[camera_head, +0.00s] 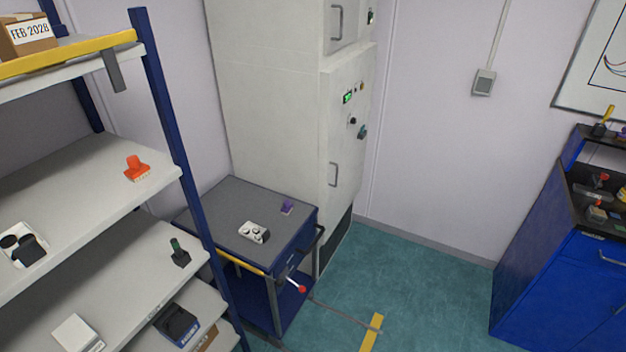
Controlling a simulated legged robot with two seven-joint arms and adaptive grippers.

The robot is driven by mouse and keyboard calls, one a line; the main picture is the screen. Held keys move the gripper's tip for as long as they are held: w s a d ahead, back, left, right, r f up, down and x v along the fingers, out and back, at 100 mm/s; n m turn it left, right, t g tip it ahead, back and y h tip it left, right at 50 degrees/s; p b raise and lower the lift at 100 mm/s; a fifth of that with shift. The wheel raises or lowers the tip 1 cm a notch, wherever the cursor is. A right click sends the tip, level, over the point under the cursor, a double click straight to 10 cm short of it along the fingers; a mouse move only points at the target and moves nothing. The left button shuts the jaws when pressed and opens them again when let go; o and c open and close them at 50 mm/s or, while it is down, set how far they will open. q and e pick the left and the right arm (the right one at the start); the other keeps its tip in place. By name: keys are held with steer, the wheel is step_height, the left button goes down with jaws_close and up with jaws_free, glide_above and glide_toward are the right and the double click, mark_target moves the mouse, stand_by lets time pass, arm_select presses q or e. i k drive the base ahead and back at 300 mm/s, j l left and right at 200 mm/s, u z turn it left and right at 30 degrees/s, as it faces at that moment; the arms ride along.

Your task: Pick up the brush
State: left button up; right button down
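An orange object with a raised handle and a pale, bristle-like lower edge (137,168) looks like the brush. It stands near the right end of an upper-middle shelf board on the left, close to the blue upright. Its small size in the picture leaves its identity not fully certain. Neither of my grippers is in view, and nothing touches the orange object.
The shelf rack's blue upright (168,110) stands right of it. A dark green-handled item (180,253) sits one board lower. A grey-topped cart (240,205) stands before a tall cabinet (270,90). A blue workbench (550,270) is right. Green floor (430,290) lies open between.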

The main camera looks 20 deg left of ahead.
mark_target(288, 207)
steer(key=i+l+u, duration=0.15)
steer(key=i+u, duration=0.3)
steer(key=i, duration=0.25)
steer(key=i+l+u, duration=0.4)
steer(key=i, duration=0.25)
steer(key=i+l+u, duration=0.45)
steer(key=i+l, duration=0.15)
